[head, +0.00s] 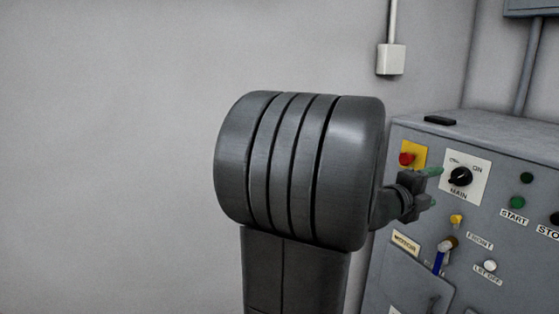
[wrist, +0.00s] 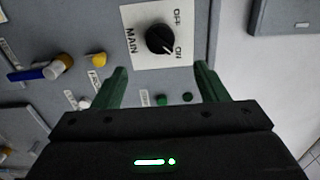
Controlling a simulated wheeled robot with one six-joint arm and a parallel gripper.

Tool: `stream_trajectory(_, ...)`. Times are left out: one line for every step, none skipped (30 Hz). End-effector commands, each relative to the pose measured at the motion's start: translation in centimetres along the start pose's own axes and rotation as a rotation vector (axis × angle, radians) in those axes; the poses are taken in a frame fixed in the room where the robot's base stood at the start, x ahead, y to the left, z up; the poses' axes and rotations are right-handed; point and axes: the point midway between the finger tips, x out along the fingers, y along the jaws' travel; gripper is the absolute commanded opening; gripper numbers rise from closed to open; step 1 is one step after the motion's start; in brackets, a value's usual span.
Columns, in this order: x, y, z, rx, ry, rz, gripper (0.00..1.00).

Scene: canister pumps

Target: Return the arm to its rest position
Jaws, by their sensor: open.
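My gripper (head: 432,187) is in front of the grey control panel (head: 400,272) in the head view, near the MAIN switch. Its two green fingers are apart with nothing between them in the wrist view (wrist: 162,72). The black MAIN knob (head: 460,176) sits on a white plate; it also shows in the wrist view (wrist: 160,39), beyond the fingertips. Its pale mark points toward ON there. The fingers look clear of the knob. My dark arm fills the middle of the head view and hides part of the panel's left side.
A red button on a yellow plate (head: 406,159) is close beside my gripper. Green START button (head: 517,202), yellow button (head: 456,220) and a blue-handled lever (head: 440,258) are on the panel. A black object (head: 440,120) lies on top. The left side before the wall is free.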

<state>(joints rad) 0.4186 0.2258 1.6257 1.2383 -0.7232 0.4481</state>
Motion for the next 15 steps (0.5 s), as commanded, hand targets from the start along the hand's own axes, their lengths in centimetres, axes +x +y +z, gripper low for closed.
stream_trajectory(1.1, 0.1, 0.0, -0.001, 0.002, 0.001, 0.67)
stream_trajectory(1.8, 0.1, -0.1, -0.002, 0.003, 0.001, 0.67)
stream_trajectory(2.6, 0.1, -0.1, -0.002, 0.003, 0.000, 0.67)
stream_trajectory(3.2, 0.0, 0.0, -0.002, 0.002, 0.000, 0.67)
stream_trajectory(3.8, 0.1, 0.0, -0.002, 0.002, 0.001, 0.67)
stream_trajectory(4.6, 0.0, -0.1, -0.001, 0.003, 0.000, 0.67)
stream_trajectory(5.2, 0.1, 0.0, -0.002, 0.002, 0.001, 0.67)
stream_trajectory(5.8, 0.1, 0.0, -0.001, 0.001, 0.001, 0.67)
stream_trajectory(6.6, 0.1, -0.1, -0.002, 0.002, 0.001, 0.67)
stream_trajectory(7.2, 0.1, 0.0, -0.002, 0.002, 0.000, 0.67)
stream_trajectory(7.8, 0.0, 0.0, -0.002, 0.001, 0.001, 0.67)
stream_trajectory(8.6, 0.0, 0.0, -0.002, 0.001, 0.000, 0.67)
stream_trajectory(9.2, 0.1, -0.1, -0.002, 0.002, 0.001, 0.67)
stream_trajectory(9.8, 0.0, 0.0, -0.002, 0.001, 0.000, 0.67)
stream_trajectory(10.6, 0.1, 0.0, -0.002, 0.000, 0.001, 0.67)
